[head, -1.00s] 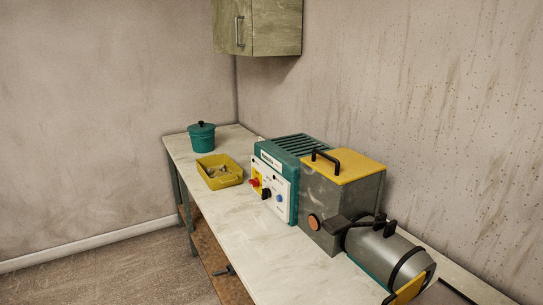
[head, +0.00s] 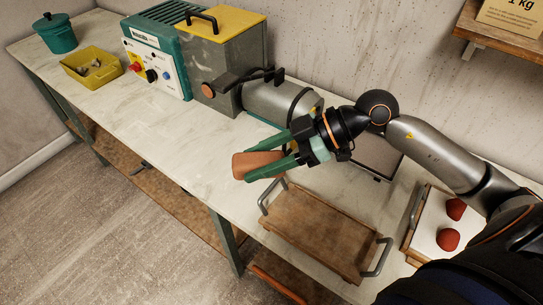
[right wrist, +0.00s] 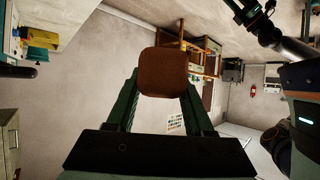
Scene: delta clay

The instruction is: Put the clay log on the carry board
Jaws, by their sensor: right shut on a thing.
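The clay log (head: 258,164) is a reddish-brown block. My right gripper (head: 265,158) is shut on it, with one green finger along each side. In the head view the log is over the bench's front edge, left of the carry board. The right wrist view shows the log's squarish end (right wrist: 163,72) between the fingers. The carry board (head: 315,228) is a wooden tray with a grey handle at each end, and its surface is bare. Part of my left arm seems to show at the upper right of the right wrist view (right wrist: 262,28); its jaws are unclear.
A grey machine with a yellow lid (head: 230,65) and a barrel (head: 275,102) stands behind the gripper. A yellow bin (head: 92,68) and teal pot (head: 56,33) are far left. A white-topped board (head: 430,225) with two red lumps is at right. A shelf (head: 510,35) hangs upper right.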

